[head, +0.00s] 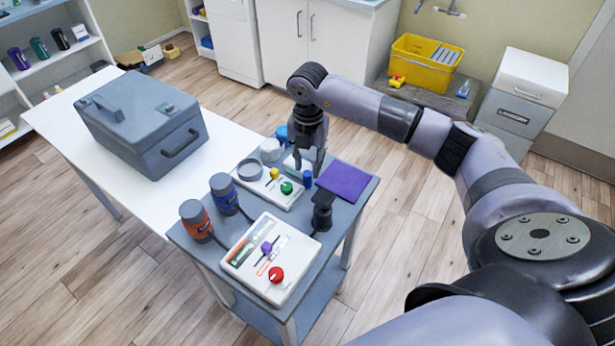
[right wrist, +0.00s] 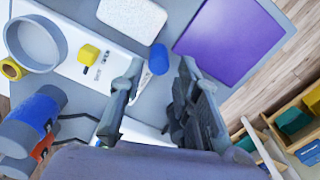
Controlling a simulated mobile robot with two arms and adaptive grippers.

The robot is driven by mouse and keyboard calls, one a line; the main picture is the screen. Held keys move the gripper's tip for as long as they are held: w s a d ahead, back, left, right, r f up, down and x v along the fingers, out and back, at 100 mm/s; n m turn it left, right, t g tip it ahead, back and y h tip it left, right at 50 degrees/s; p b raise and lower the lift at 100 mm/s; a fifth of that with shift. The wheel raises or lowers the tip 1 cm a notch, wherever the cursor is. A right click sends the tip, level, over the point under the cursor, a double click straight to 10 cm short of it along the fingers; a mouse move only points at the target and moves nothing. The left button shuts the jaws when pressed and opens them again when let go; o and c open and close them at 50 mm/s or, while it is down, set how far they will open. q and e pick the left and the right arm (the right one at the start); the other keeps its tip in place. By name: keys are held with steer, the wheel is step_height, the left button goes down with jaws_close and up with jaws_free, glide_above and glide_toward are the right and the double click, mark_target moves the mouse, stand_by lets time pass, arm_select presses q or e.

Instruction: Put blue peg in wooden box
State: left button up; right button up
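The blue peg (head: 308,179) is a short blue cylinder on the small grey table, beside the purple square. It also shows in the right wrist view (right wrist: 158,59), ahead of and between my fingertips. My right gripper (head: 307,165) is over the table close to the peg, its fingers apart and nothing held. In the right wrist view my right gripper (right wrist: 160,80) shows a wide gap between its fingers. I cannot make out a wooden box in the head view. A wooden frame with compartments (right wrist: 266,142) shows at the right wrist view's lower right; I cannot tell whether it is the box.
The purple square (head: 345,182), the board with yellow and green knobs (head: 262,187), a grey ring (head: 250,169) and a black-handled device (head: 322,212) crowd the table. A grey case (head: 143,122) stands on the white table (head: 75,130).

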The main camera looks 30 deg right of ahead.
mark_target(307, 173)
steer(key=shift+f+p, duration=0.65)
steer(key=shift+f, duration=1.75)
steer(key=c, duration=0.7)
